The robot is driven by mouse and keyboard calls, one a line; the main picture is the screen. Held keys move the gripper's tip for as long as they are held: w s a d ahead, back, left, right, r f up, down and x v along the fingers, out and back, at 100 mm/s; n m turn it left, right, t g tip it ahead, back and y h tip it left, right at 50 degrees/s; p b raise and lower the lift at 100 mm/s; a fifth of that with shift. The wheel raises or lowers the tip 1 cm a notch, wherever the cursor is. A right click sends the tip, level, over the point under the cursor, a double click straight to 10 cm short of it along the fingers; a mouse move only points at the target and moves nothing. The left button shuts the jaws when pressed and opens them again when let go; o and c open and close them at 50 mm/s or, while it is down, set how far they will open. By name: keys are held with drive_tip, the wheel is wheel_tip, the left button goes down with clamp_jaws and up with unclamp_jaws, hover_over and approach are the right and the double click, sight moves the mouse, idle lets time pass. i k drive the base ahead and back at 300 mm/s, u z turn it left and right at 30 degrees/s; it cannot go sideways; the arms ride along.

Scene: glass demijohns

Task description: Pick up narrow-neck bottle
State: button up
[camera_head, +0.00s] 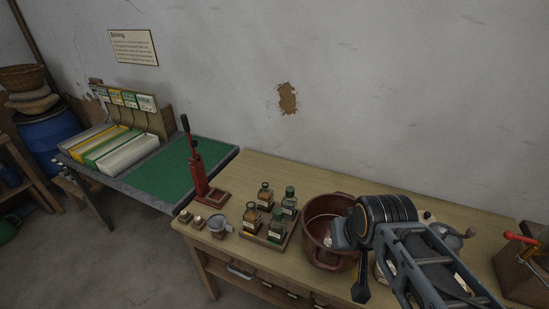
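Several small glass bottles stand upright in a wooden tray (259,238) on the wooden bench. A brown-labelled bottle (265,197) is at the back left and another bottle (252,218) is at the front left. A green-capped bottle (289,203) is at the back right and another green-capped bottle (277,227) is at the front right. I cannot tell which is the narrow-neck bottle. My gripper (361,287) seems to be the dark part pointing down right of the tray, beside the reddish-brown pot; its fingers are not clear. I see no bottle in it.
The reddish-brown pot (318,243) stands between the tray and my arm. A red lever press (197,172) and a small grey cup (220,226) are left of the tray. A wooden box (522,272) is at the right. The green mat (160,172) is largely clear.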

sight(265, 196)
drive_tip(key=u, duration=0.15)
drive_tip(key=k, duration=0.55)
drive_tip(key=u, duration=1.3)
drive_tip(key=i, duration=2)
drive_tip(key=z, duration=0.5)
